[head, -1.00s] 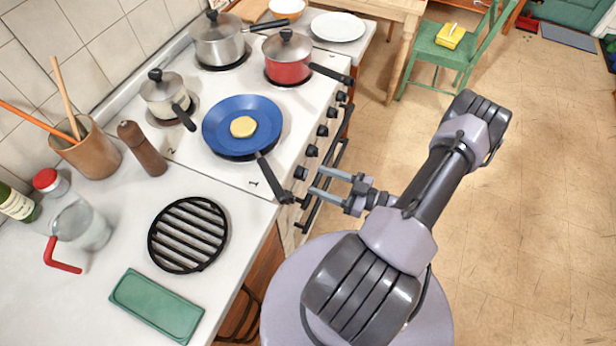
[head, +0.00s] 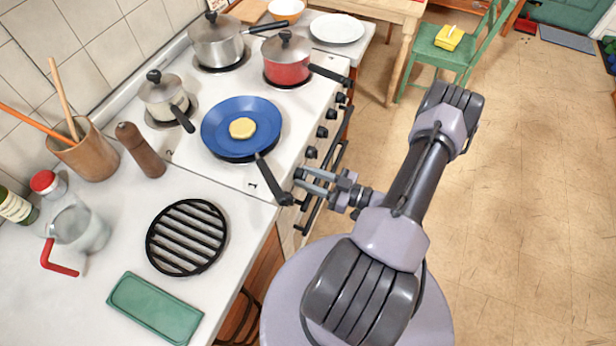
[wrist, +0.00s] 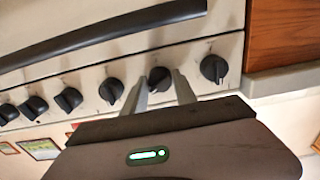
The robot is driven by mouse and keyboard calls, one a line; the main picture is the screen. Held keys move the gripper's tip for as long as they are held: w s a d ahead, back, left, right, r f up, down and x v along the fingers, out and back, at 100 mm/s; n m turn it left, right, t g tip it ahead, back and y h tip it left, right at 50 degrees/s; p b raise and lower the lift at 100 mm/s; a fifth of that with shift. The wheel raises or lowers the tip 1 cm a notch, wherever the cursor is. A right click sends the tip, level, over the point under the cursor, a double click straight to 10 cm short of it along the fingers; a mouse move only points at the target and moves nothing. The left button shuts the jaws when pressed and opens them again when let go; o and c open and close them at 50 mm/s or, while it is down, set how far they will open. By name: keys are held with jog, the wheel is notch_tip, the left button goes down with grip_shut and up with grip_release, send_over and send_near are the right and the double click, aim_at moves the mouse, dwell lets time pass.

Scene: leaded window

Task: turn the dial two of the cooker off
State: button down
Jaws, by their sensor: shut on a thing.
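The cooker's front panel carries a row of black dials. In the wrist view the dial second from the right end (wrist: 159,78) sits between the two fingertips of my gripper (wrist: 161,84). My gripper is shut on this dial, one finger on each side. In the head view my gripper (head: 300,181) reaches the cooker front, just right of the blue pan's black handle. The held dial (head: 299,173) is partly covered by the fingers there. Its pointer angle is hard to read.
The end dial (wrist: 213,67) is close beside my right finger, and another dial (wrist: 110,90) is to the left. The oven handle (wrist: 110,30) runs along the front. A blue pan (head: 240,110) has its handle overhanging the front edge. Floor right of my arm is clear.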

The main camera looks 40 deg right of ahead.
jog(key=n, duration=0.5)
jog(key=shift+n, duration=0.4)
jog(key=n, duration=0.5)
jog(key=shift+n, duration=0.7)
jog(key=c, duration=1)
grip_release()
jog(key=shift+d, duration=0.15)
